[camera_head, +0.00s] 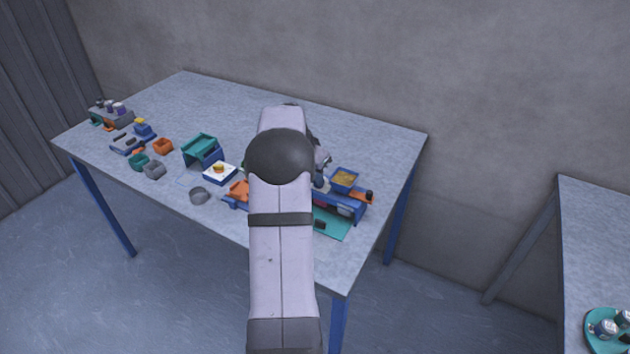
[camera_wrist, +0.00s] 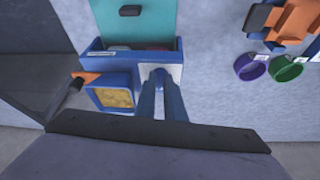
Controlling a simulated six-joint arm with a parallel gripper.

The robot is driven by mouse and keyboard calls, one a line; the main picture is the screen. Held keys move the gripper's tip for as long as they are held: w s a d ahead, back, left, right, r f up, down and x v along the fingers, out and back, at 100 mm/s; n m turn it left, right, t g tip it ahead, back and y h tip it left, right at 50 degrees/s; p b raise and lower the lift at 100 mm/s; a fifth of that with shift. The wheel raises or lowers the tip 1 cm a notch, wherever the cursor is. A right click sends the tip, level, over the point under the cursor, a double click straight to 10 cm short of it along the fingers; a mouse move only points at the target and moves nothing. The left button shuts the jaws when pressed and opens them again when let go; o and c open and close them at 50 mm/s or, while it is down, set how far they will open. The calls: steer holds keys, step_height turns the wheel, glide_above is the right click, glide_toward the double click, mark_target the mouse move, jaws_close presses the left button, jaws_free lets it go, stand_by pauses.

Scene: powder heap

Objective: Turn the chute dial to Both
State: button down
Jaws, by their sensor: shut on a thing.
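The blue chute unit (camera_wrist: 95,46) fills the middle of the wrist view, with a white dial plate (camera_wrist: 176,73) on its right part. My gripper (camera_wrist: 160,84) reaches down onto this plate with its blue fingers close together, shut on the small dial there. The fingers cover most of the dial, so its pointer and setting cannot be read. A square blue hopper of yellow powder (camera_wrist: 117,97) sits left of the fingers. In the head view, the chute unit (camera_head: 347,207) and hopper (camera_head: 344,178) stand right of my arm, which hides the dial.
An orange-handled tool (camera_wrist: 85,77) lies left of the hopper. A teal mat (camera_wrist: 160,20) lies beside the unit. Purple (camera_wrist: 251,66) and green (camera_wrist: 286,69) round cups and an orange part (camera_wrist: 295,20) lie to the right. Several small containers stand along the table's left side.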

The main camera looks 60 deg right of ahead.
steer(key=shift+s+r+n+t, duration=0.1)
steer(key=shift+n+t, duration=0.3)
steer(key=shift+n, duration=0.4)
steer(key=c, duration=1.8)
jaws_free()
steer(key=shift+c, duration=0.2)
steer(key=b+v, duration=0.2)
steer(key=v, duration=0.5)
steer(key=shift+r, duration=0.2)
